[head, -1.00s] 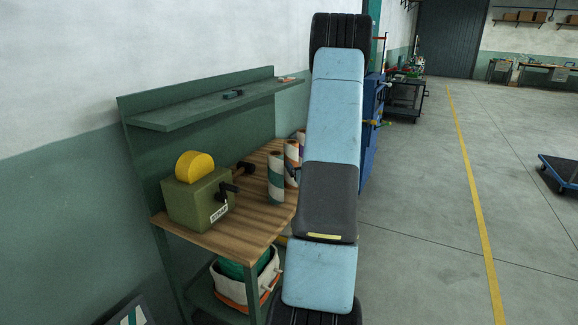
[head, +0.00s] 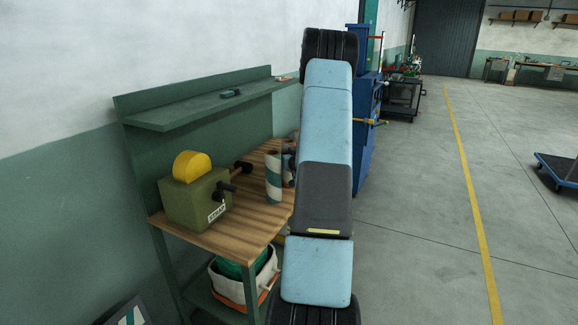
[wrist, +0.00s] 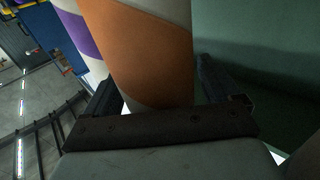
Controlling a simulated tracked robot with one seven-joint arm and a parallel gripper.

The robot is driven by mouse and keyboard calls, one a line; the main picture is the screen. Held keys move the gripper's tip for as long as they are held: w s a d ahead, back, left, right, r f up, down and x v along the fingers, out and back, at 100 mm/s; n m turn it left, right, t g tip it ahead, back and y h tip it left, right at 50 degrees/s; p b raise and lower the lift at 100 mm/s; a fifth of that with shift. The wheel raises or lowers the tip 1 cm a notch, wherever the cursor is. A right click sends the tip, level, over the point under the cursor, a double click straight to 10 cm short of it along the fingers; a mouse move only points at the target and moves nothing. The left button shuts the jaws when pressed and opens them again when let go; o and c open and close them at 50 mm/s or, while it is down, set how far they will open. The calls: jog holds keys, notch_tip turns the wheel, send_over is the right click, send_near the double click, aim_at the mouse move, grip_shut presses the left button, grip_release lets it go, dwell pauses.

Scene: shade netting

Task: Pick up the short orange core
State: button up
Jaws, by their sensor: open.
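An orange-and-white core (wrist: 152,55) fills the middle of the wrist view, upright, with its top out of frame. My gripper (wrist: 160,78) is open, with one dark finger on each side of this core; I cannot tell whether either finger touches it. A purple-and-white core (wrist: 80,32) stands just left of it. In the head view my arm hides most of the cores and the gripper. A green-and-white core (head: 273,177) stands on the wooden bench top there. The orange core's height cannot be judged.
The wooden bench (head: 235,238) holds an olive box (head: 195,202) with a yellow disc (head: 193,166). A green shelf (head: 200,107) runs above it along the wall. A blue cabinet (head: 366,130) stands beyond my arm. A white bucket (head: 262,268) sits below the bench top. Open floor lies to the right.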

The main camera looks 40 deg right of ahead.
jog(key=shift+w, duration=0.15)
jog(key=shift+d, duration=0.1)
jog(key=c, duration=1.5)
jog(key=shift+c, duration=0.3)
jog(key=shift+r, duration=0.2)
